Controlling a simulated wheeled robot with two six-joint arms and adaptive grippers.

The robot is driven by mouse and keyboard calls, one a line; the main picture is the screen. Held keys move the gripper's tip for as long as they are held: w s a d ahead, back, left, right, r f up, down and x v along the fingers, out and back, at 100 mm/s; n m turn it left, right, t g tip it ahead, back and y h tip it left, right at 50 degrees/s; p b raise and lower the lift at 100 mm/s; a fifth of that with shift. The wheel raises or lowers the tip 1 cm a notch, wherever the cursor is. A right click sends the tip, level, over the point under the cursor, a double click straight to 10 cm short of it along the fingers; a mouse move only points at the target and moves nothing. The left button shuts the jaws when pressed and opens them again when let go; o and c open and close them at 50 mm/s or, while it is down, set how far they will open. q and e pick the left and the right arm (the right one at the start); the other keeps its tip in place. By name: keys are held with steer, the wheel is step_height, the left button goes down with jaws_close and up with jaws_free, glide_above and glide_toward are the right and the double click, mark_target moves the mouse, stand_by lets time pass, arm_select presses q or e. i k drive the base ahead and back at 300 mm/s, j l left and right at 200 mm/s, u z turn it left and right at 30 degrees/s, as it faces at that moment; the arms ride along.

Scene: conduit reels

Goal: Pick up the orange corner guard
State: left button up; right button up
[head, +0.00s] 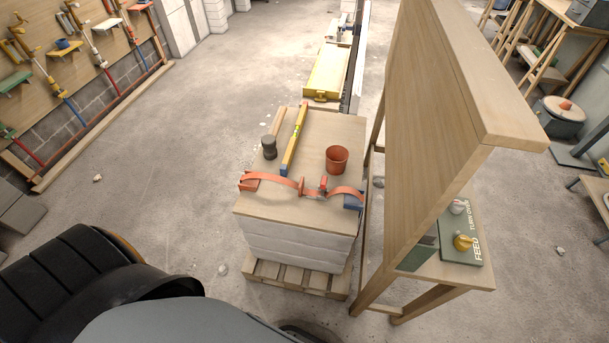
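A stack of white boards or blocks (295,240) stands on a wooden pallet with a plywood sheet (290,205) on top. An orange strap (284,184) runs across the front part of the sheet, arching up in places. At its left end an orange-red block (249,185), which looks like the orange corner guard, sits at the sheet's left edge, partly covered by the strap. A blue corner piece (353,202) sits at the right edge under the strap's other end. A small red buckle (323,186) is on the strap. Neither gripper is in view.
On the sheet are a dark cylinder (269,147), a yellow level (294,140) and a red cup (337,158). The floor left of the stack is mostly clear.

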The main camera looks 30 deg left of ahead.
mark_target(251, 185)
steer(key=u, duration=1.35)
